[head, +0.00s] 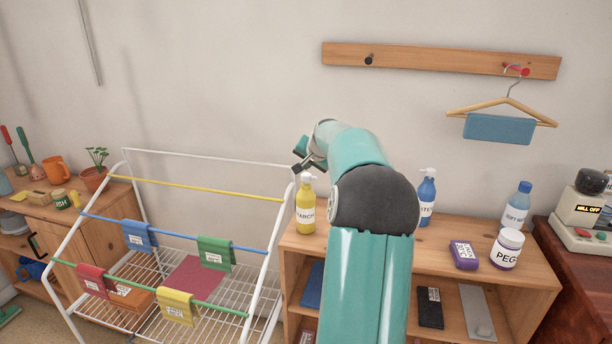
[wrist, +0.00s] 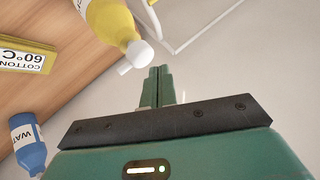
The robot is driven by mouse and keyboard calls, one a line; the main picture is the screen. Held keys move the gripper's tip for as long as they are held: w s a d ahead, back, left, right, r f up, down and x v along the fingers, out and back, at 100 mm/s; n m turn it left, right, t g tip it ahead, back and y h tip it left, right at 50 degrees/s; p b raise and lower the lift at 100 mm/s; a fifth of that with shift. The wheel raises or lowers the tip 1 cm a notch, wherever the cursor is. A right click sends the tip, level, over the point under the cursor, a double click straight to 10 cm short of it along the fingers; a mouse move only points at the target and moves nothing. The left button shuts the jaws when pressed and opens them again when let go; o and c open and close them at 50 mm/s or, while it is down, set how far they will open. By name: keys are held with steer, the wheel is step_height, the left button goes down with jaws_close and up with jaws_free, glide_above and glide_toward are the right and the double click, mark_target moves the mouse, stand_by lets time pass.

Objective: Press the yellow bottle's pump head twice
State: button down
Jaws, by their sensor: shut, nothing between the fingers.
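The yellow bottle (head: 305,209) stands upright at the left end of the wooden dresser top, with a white pump head (head: 306,178) on it. In the wrist view the yellow bottle (wrist: 108,20) is at the top, and its white pump head (wrist: 138,52) lies just beyond my fingertips. My gripper (head: 301,165) is shut and empty, just above the pump head in the head view. In the wrist view the closed fingers (wrist: 158,72) point towards the pump head. A small gap seems to remain; whether they touch is hard to tell.
A blue pump bottle (head: 427,199) stands behind my arm. A purple box (head: 464,254), a PEGS jar (head: 507,248) and another blue-capped bottle (head: 516,205) are further right on the dresser (head: 400,262). A white drying rack (head: 190,215) with cloths stands close on the left.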

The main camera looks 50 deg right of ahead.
mark_target(307, 176)
steer(key=shift+f, duration=0.15)
steer(key=shift+f, duration=0.3)
steer(key=shift+f, duration=0.9)
stand_by(1.2)
steer(key=shift+r, duration=1.3)
steer(key=shift+r, duration=0.1)
steer(key=shift+r, duration=2.45)
